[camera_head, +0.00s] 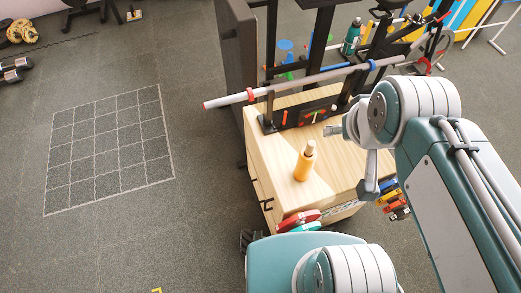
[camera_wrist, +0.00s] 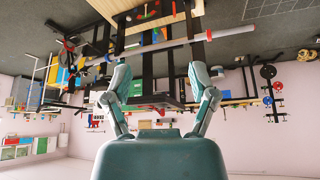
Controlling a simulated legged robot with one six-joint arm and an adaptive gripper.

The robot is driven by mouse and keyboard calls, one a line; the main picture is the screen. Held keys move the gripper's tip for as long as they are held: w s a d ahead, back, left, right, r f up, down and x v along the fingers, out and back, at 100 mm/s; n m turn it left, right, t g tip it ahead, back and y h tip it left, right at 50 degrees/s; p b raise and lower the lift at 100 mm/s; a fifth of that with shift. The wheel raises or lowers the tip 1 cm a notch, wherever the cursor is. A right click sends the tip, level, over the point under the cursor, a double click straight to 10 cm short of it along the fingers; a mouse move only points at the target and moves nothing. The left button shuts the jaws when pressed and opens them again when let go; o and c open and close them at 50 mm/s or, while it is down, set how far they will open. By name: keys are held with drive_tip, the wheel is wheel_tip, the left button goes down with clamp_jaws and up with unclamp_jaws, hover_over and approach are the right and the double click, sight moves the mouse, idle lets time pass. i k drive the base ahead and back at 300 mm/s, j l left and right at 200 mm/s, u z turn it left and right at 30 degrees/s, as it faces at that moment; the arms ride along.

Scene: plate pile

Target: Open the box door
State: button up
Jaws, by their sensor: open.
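A light wooden box (camera_head: 335,180) stands right of centre in the head view. Small black handles (camera_head: 267,204) show on its left side. I see no clearly open door on it, and its other sides are largely hidden. My gripper (camera_head: 350,158) is above the right part of the box top, apart from the handles. In the wrist view, which looks upside down, the two fingers of my gripper (camera_wrist: 157,72) are spread apart with nothing held between them.
An orange bottle (camera_head: 305,163) stands on the box top. A black rack with a long grey bar (camera_head: 310,79) rises at the back. Coloured plates (camera_head: 298,220) are at the box's near edge. The floor (camera_head: 110,225) to the left is clear, with a marked grid.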

sight(272, 200)
drive_tip(key=k+j+u, duration=0.15)
drive_tip(key=j, duration=0.15)
drive_tip(key=j+u, duration=0.1)
drive_tip(key=j, duration=0.2)
drive_tip(key=k+j+u, duration=0.15)
drive_tip(key=j, duration=0.15)
drive_tip(key=i+j, duration=0.1)
drive_tip(key=j, duration=0.4)
drive_tip(key=u, duration=0.05)
